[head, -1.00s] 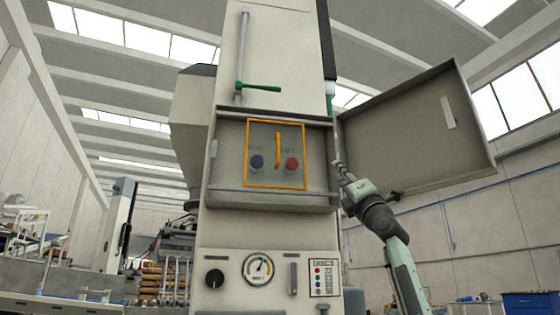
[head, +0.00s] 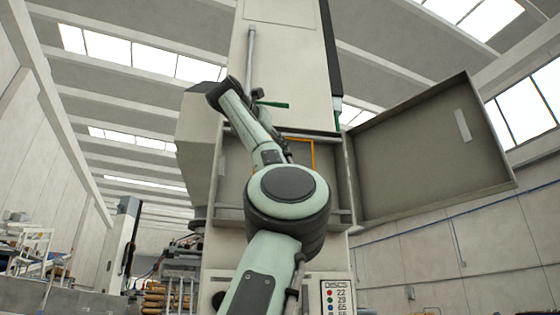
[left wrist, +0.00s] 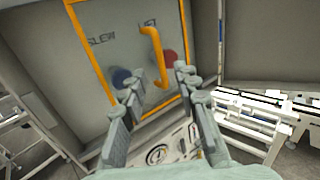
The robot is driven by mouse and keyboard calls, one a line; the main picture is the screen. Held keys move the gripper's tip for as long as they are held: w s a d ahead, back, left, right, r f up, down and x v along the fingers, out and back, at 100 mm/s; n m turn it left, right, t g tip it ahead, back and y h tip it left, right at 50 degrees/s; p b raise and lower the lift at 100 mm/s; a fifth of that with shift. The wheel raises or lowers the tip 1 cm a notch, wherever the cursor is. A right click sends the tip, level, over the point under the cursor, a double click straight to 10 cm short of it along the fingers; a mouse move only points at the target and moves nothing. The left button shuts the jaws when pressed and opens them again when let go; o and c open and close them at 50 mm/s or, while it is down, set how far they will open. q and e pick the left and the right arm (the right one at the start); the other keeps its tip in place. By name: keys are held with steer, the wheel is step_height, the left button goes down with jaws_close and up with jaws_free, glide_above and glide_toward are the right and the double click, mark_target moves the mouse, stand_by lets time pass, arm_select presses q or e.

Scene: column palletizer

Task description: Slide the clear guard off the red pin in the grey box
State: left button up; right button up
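The clear guard (left wrist: 138,28) has an orange frame and an orange bar handle (left wrist: 154,48), and covers the panel inside the grey box (left wrist: 42,72). The red pin (left wrist: 171,62) shows just right of the handle. A blue knob (left wrist: 122,78) is to the left. My left gripper (left wrist: 160,77) is open, its fingertips pointing at the guard on either side of the handle's lower end. I cannot tell whether they touch anything.
The box's door (head: 435,150) stands wide open to the right. A green lever (head: 272,104) on a vertical rod is above the box. A panel with a gauge (left wrist: 156,154) is below it.

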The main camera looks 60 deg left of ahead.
arm_select(q)
steer(key=p+x, duration=0.2)
steer(key=x, duration=0.5)
arm_select(e)
steer(key=shift+s+f, duration=0.1)
steer(key=shift+f, duration=2.35)
arm_select(q)
jaws_close()
arm_select(e)
steer(key=shift+a, duration=0.1)
